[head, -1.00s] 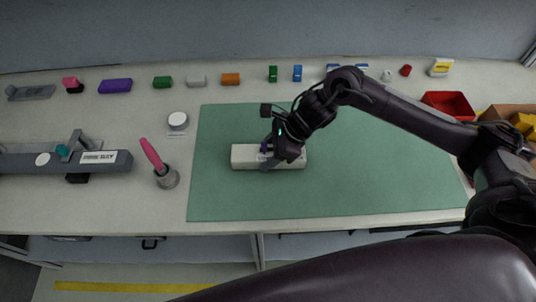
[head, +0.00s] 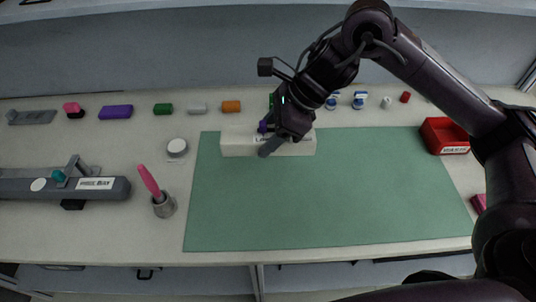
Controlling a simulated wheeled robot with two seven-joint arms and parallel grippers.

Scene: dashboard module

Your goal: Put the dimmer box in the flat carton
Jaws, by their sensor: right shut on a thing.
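A long white box (head: 236,143), which I take for the dimmer box, is over the back edge of the green mat. My right gripper (head: 267,139) is shut on its middle and hides part of its top and front. A small purple part shows by the fingers; I cannot tell whether it belongs to the box. The box appears level and raised above the mat. I cannot make out the flat carton in this view; my right arm covers much of the right side. My left gripper is not in view.
The green mat (head: 330,200) is otherwise bare. A red bin (head: 436,137) stands at right. A grey cup with a pink-handled tool (head: 163,204) and a grey labelled fixture (head: 95,187) are at left. Several small coloured blocks line the back.

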